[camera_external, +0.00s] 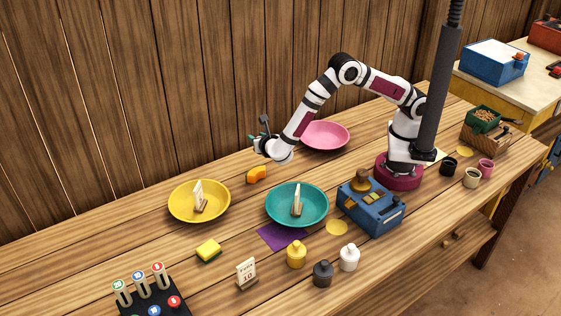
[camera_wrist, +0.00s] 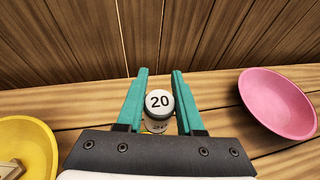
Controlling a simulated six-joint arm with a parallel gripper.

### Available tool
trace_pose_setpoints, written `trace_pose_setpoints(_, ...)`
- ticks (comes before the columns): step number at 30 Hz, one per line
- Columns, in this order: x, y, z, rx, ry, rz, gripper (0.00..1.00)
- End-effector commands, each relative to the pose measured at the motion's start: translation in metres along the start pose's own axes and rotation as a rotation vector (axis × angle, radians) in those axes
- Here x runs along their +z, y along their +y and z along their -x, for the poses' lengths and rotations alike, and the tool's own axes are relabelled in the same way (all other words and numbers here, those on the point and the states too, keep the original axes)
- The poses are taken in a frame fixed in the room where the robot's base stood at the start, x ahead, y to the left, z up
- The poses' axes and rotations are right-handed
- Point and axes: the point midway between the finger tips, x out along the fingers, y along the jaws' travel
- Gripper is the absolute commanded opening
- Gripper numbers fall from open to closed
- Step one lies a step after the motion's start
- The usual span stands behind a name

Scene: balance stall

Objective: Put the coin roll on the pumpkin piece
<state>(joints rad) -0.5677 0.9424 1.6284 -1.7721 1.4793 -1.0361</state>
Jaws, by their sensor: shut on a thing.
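In the external view my gripper (camera_external: 256,144) is above the orange pumpkin piece (camera_external: 257,174), which lies on the table between the yellow and teal plates. The roll is too small and covered there to make out clearly. In the wrist view a bit of orange-yellow shows beneath the roll, mostly hidden by the roll and my gripper.
A yellow plate (camera_external: 174,211) and a teal plate (camera_external: 272,216) each hold a small card stand. A pink plate (camera_external: 326,135) is near the wall. A plank wall (camera_external: 150,90) stands behind.

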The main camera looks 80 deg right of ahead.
Motion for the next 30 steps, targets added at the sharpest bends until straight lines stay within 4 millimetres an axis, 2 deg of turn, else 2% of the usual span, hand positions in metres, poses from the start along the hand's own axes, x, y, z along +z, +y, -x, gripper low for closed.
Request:
trace_pose_setpoints(3, -0.016, 0.017, 0.007, 0.001, -0.001, 0.0, 0.0)
trace_pose_setpoints(5, -0.022, 0.02, 0.007, 0.0, 0.0, 0.0, 0.0)
trace_pose_setpoints(9, -0.049, 0.021, -0.002, -0.001, 0.0, 0.004, 0.0)
trace_pose_setpoints(11, -0.056, 0.021, -0.005, -0.001, 0.0, 0.001, 0.0)
trace_pose_setpoints(21, -0.06, 0.021, -0.007, 0.0, 0.001, 0.0, 0.0)
trace_pose_setpoints(22, -0.06, 0.021, -0.007, 0.0, 0.001, 0.0, 0.4)
trace_pose_setpoints(26, -0.06, 0.021, -0.007, 0.0, 0.001, 0.0, 0.63)
trace_pose_setpoints(27, -0.06, 0.021, -0.007, 0.0, 0.001, 0.0, 0.66)
trace_pose_setpoints(30, -0.06, 0.021, -0.007, 0.0, 0.001, 0.0, 0.66)
